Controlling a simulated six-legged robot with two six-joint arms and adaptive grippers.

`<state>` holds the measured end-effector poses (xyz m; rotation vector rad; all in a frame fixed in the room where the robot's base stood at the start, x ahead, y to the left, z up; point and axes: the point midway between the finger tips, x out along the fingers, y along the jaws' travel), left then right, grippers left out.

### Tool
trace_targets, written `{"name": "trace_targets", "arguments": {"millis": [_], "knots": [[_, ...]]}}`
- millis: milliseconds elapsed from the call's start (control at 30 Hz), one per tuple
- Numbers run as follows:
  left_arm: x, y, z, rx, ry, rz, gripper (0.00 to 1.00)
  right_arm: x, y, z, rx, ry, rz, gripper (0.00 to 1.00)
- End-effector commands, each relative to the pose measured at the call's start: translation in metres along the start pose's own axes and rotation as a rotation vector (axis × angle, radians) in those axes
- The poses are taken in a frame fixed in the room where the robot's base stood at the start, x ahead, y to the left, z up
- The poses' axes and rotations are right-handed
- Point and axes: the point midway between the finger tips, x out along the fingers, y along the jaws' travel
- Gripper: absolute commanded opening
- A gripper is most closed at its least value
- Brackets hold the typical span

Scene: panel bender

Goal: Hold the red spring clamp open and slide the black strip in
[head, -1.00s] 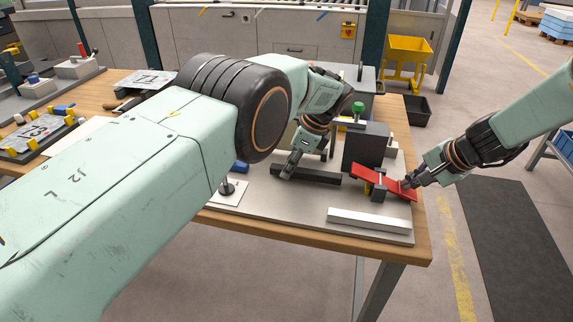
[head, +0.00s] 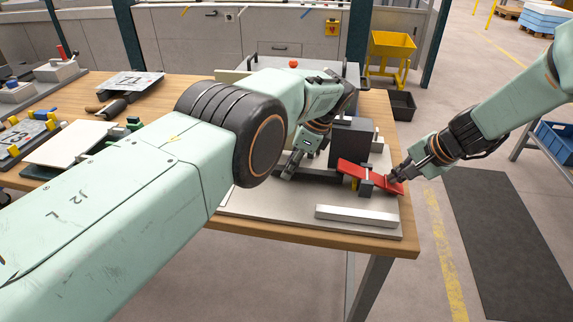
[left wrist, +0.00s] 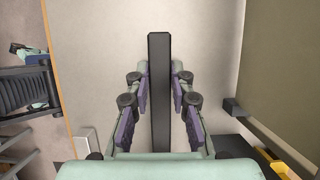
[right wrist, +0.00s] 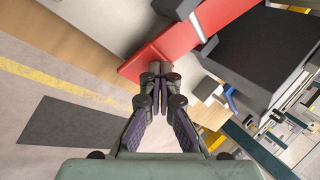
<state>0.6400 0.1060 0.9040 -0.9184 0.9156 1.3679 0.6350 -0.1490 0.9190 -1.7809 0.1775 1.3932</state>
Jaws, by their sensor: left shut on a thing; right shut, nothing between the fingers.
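The red spring clamp (head: 366,175) sits on the grey plate beside a dark block, its red lever sloping down to the right. My right gripper (head: 396,178) is shut and empty, its fingertips at the lever's right end. In the right wrist view the shut fingertips (right wrist: 157,75) meet the red lever (right wrist: 165,50). The black strip (head: 322,175) lies low over the plate, its right end close to the clamp's left side; I cannot tell whether it is inside. My left gripper (head: 290,170) is shut on the strip, which runs lengthwise between its fingers in the left wrist view (left wrist: 160,105).
The dark block (head: 352,140) stands just behind the clamp. A silver bar (head: 355,216) lies along the front of the grey plate (head: 270,226). The wooden table edge (head: 330,244) is close in front. Tools and a white board (head: 68,143) occupy the table's left.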

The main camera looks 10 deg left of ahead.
Motion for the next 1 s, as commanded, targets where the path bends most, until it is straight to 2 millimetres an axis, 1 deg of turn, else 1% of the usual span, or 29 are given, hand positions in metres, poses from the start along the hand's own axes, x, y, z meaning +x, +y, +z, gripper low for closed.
{"name": "trace_targets", "arguments": {"millis": [500, 900, 933, 1000], "knots": [[-0.006, 0.000, -0.017, 0.001, 0.002, -0.003, 0.00, 0.001, 0.002, 0.001, 0.000, -0.003, 0.003, 0.00], [-0.008, 0.001, -0.020, 0.000, 0.001, -0.003, 0.00, 0.001, 0.002, 0.001, 0.000, -0.003, 0.003, 0.00], [-0.008, 0.001, -0.020, 0.000, 0.001, -0.003, 0.23, 0.001, 0.002, 0.001, 0.000, -0.003, 0.003, 0.00], [-0.008, 0.001, -0.020, 0.000, 0.001, -0.003, 0.29, 0.001, 0.002, 0.001, 0.000, -0.003, 0.003, 0.00]]}}
